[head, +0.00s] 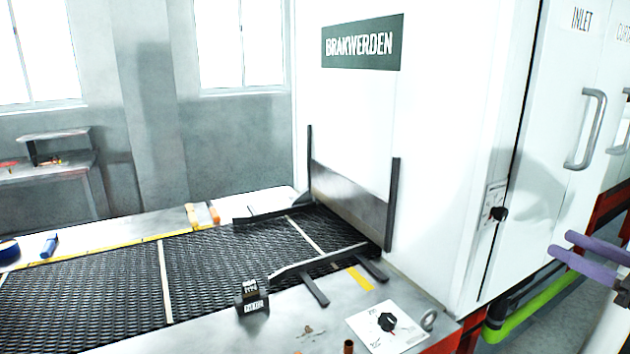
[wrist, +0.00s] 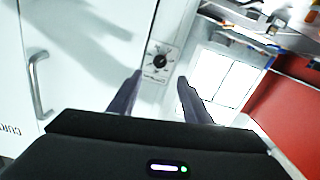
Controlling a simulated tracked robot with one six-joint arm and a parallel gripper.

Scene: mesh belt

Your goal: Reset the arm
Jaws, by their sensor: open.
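My gripper (wrist: 160,80) shows in the wrist view with its two dark fingers apart and nothing between them. Beyond the fingertips is a white wall plate with a black rotary knob (wrist: 160,61); the fingers look clear of it, though the exact distance cannot be told. In the head view, two purple bars at the right edge look like my gripper's fingers (head: 559,243), pointing left in front of the white cabinet (head: 455,130). The same knob (head: 498,214) is on the cabinet's side.
A black mesh belt (head: 210,270) runs into the cabinet opening. A door handle (head: 588,130) and a green pipe (head: 535,308) are near the gripper. A bench (head: 60,165) stands far left.

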